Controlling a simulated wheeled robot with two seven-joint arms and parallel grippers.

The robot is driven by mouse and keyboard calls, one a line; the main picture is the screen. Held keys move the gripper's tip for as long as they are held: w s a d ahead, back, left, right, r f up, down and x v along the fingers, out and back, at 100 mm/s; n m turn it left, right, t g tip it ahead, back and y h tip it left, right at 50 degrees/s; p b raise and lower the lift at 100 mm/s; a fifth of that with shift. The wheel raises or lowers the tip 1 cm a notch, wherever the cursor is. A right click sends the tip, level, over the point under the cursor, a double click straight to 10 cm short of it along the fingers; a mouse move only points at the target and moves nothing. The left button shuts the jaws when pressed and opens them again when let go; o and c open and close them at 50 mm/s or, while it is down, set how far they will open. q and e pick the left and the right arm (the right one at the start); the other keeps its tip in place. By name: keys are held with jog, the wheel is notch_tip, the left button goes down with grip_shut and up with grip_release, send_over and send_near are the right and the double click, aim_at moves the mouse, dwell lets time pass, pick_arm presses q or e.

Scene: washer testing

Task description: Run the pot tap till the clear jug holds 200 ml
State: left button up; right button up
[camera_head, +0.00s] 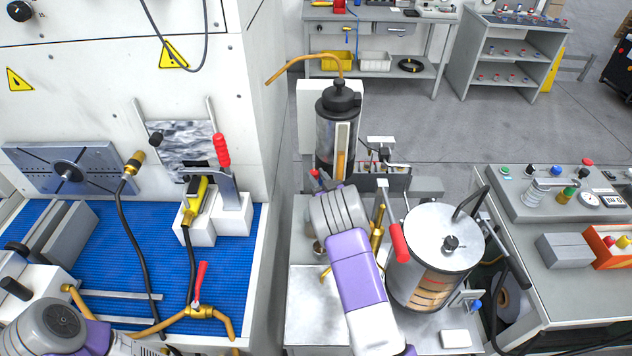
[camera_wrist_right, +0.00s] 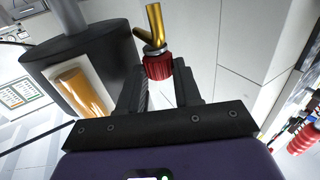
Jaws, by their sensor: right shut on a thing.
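My right gripper (camera_wrist_right: 160,92) is shut on a red ribbed knob (camera_wrist_right: 158,67) on a brass tap (camera_wrist_right: 154,24) in the wrist view. In the head view my right gripper (camera_head: 325,187) is at the foot of a dark pot (camera_head: 325,133), its fingers largely hidden by my arm. The pot has an upright sight window (camera_head: 341,150) showing amber liquid; the window also shows in the wrist view (camera_wrist_right: 82,90). I cannot make out the clear jug or any flow from the tap; my arm covers that area. My left arm is at the lower left, its gripper out of view.
A large lidded steel vessel (camera_head: 422,237) with a red handle stands right of my arm. Brass fittings (camera_head: 378,232) stand between them. A control panel (camera_head: 560,203) is at the right. A blue mat (camera_head: 125,262) with hoses lies left. Open floor (camera_head: 430,125) lies behind.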

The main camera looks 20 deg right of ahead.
jog(key=shift+d+n+y+b, duration=0.2)
jog(key=shift+n+y+b, duration=0.3)
jog(key=shift+y, duration=0.4)
jog(key=shift+n+y, duration=0.3)
jog(key=o, duration=1)
jog(key=shift+o, duration=0.2)
jog(key=shift+a, duration=0.1)
